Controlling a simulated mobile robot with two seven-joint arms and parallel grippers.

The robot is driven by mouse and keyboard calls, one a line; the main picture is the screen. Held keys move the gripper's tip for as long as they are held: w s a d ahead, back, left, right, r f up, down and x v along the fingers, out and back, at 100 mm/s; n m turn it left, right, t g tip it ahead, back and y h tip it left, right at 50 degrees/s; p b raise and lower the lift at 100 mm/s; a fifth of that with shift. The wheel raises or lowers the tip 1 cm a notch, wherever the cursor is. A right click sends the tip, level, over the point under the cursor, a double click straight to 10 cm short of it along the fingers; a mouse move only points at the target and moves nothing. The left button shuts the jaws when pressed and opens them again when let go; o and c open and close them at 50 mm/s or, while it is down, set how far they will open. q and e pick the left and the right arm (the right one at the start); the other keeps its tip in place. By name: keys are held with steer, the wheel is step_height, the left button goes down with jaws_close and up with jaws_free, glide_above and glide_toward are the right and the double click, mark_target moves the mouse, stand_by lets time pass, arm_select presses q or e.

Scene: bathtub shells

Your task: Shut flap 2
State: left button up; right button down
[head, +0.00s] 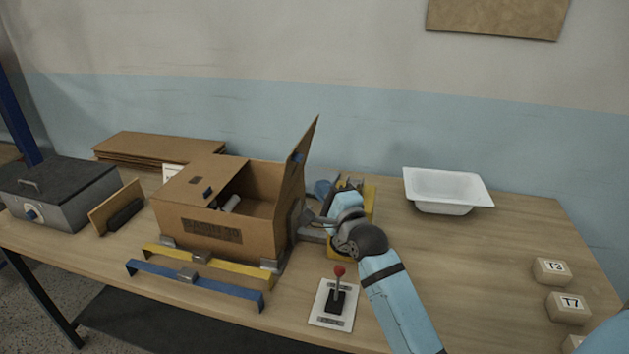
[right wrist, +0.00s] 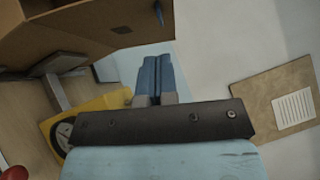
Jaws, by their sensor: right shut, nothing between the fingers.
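A brown cardboard box (head: 220,235) stands on the table in the head view. Its left flap lies flat over the left part of the opening. Its right flap (head: 306,150) stands up, leaning outward to the right. I cannot read which flap is number 2. My right gripper (head: 322,188) is just right of the box, beside the raised flap and partly hidden by my wrist. In the right wrist view its blue fingers (right wrist: 155,75) are together and empty, with the box (right wrist: 90,25) at upper left. I see no contact with the flap. My left gripper is not in view.
A yellow object (head: 370,195) stands behind my right wrist. A red-knobbed lever (head: 338,285) and yellow and blue bars (head: 195,285) are in front. A white tub (head: 448,190) is at back right, labelled blocks (head: 552,270) at far right. Table between is clear.

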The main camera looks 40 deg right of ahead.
steer(key=p+x, duration=0.1)
steer(key=x, duration=0.6)
steer(key=shift+w, duration=0.4)
steer(key=shift+w+r, duration=0.1)
